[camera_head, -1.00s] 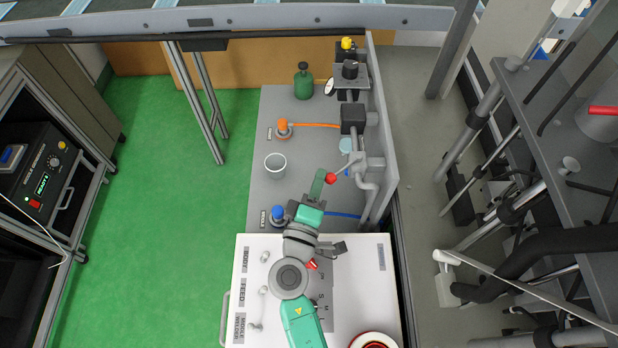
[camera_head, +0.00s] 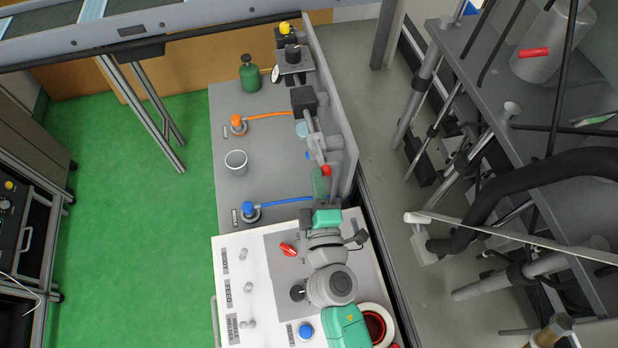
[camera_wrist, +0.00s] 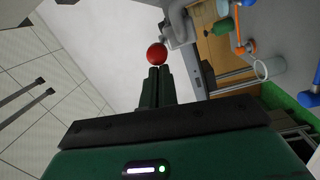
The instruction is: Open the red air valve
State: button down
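The red ball knob (camera_head: 326,171) of the air valve sits by the grey pipe fittings (camera_head: 318,147) along the right side of the grey bench. Its lever is mostly hidden in the head view. My gripper (camera_head: 320,178) reaches up to the knob from the near side, with its green fingers just below it. In the wrist view the red knob (camera_wrist: 157,54) is just beyond the tips of my gripper (camera_wrist: 159,68). The fingers are together with nothing visible between them. Whether the tips touch the knob I cannot tell.
A green bottle (camera_head: 249,73) is at the back. A low panel (camera_head: 337,110) borders the bench on the right. The white control panel (camera_head: 232,260) is below my arm.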

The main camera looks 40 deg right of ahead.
jog(key=shift+s+d+g, duration=0.3)
jog(key=shift+s+d, duration=0.1)
jog(key=shift+d, duration=0.2)
jog(key=a+b, duration=0.2)
jog(key=a, duration=0.2)
jog(key=s, duration=0.8)
jog(key=shift+s, duration=0.2)
jog(key=shift+r, duration=0.1)
